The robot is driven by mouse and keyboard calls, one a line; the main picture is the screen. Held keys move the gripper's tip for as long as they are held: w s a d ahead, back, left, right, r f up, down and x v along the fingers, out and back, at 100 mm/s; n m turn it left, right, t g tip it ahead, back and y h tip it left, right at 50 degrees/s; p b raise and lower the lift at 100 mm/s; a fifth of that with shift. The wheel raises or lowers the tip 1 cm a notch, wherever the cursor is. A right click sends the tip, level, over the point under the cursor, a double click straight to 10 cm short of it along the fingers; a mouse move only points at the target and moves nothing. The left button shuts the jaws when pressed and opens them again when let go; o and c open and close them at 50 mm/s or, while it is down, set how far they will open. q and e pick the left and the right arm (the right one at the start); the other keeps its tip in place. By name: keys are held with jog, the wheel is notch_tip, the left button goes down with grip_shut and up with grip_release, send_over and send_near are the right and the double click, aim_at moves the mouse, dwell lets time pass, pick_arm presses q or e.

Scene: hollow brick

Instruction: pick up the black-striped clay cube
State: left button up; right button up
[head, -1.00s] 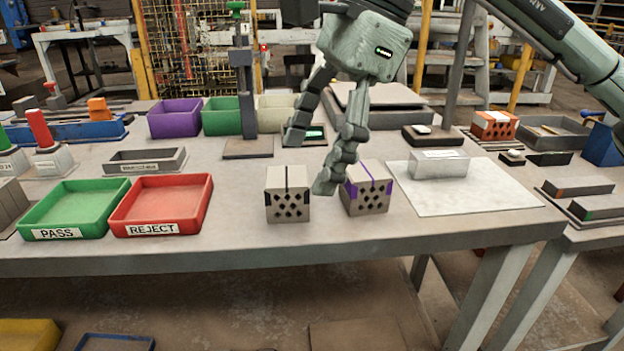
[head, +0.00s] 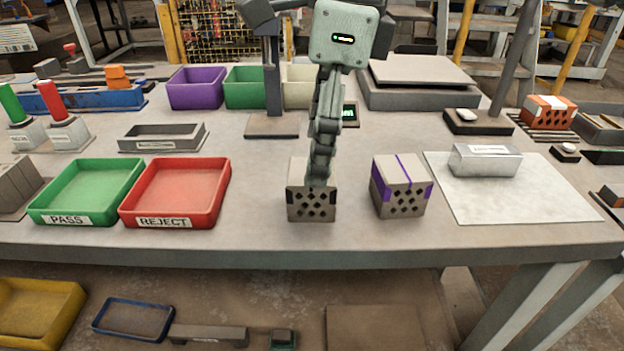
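The black-striped clay cube (head: 311,205) stands on the table near its front edge, with round holes in its front face and black corner patches. My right gripper (head: 320,172) is directly over it, pointing down, its fingers seen edge-on, one in front of the other. The fingers cover the middle of the cube's top and the upper front, so the stripe there is hidden. I cannot tell whether they touch the cube or how far apart they are. A similar purple-striped cube (head: 400,187) stands to the right, clear of the gripper. My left gripper is not in view.
The red REJECT tray (head: 176,190) and green PASS tray (head: 88,190) lie to the left. A white sheet with a metal block (head: 485,160) lies to the right. A dark post stand (head: 273,125) is behind. Table between tray and cube is bare.

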aim_at(312, 189)
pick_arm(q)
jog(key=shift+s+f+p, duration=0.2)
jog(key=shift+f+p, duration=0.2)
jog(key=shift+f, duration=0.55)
pick_arm(e)
jog(key=shift+a+f, duration=0.2)
jog(key=shift+f, duration=1.2)
jog(key=shift+a+f, duration=0.2)
jog(key=shift+f, duration=1.15)
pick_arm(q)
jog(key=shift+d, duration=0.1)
pick_arm(e)
jog(key=c, duration=1.3)
jog(key=shift+w+r, duration=0.1)
jog(key=shift+c, duration=0.2)
